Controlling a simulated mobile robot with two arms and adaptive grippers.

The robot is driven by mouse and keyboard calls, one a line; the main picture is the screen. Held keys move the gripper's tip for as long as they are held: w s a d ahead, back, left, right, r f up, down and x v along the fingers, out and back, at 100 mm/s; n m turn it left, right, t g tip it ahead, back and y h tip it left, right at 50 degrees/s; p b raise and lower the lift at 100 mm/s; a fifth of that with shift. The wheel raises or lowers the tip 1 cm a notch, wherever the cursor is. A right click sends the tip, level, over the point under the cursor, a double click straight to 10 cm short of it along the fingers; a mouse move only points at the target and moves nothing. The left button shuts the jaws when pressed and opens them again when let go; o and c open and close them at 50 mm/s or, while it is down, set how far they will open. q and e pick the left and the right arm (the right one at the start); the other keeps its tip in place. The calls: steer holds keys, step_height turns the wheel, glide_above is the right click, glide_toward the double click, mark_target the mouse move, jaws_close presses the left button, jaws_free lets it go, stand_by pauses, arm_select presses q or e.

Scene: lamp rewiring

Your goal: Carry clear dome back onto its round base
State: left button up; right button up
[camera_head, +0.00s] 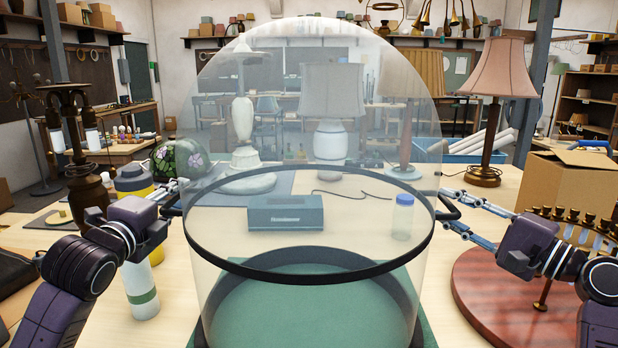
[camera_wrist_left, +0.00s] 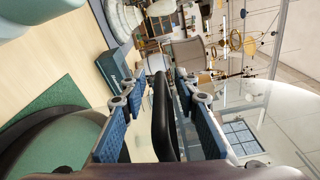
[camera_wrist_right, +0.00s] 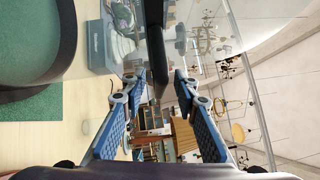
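The large clear dome (camera_head: 310,70) fills the middle of the head view, upright, with a black ring around it and a black handle on each side. The green round base (camera_head: 310,315) shows through the glass below the ring; whether the dome touches it cannot be told. My right gripper (camera_head: 452,206) has its fingers spread around the right handle (camera_wrist_right: 157,50). My left gripper (camera_wrist_left: 160,78) is likewise around the left handle (camera_wrist_left: 163,118), with gaps between pads and handle. In the head view, the left fingertips are partly hidden behind the dome's edge.
A green mat (camera_head: 424,336) lies under the base. A blue-grey box (camera_head: 286,213) and a blue-capped jar (camera_head: 403,216) stand behind the glass. A yellow bottle (camera_head: 134,181) and a green-striped bottle (camera_head: 142,290) are at left. A reddish round board (camera_head: 482,290) and cardboard box (camera_head: 572,180) are at right.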

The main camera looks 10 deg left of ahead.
arm_select(q)
jaws_close()
arm_select(e)
jaws_close()
arm_select(q)
steer(key=shift+a+r, duration=0.1)
steer(key=shift+r, duration=0.15)
arm_select(e)
steer(key=shift+r, duration=0.25)
arm_select(q)
steer(key=shift+r, duration=0.15)
arm_select(e)
steer(key=shift+r, duration=0.1)
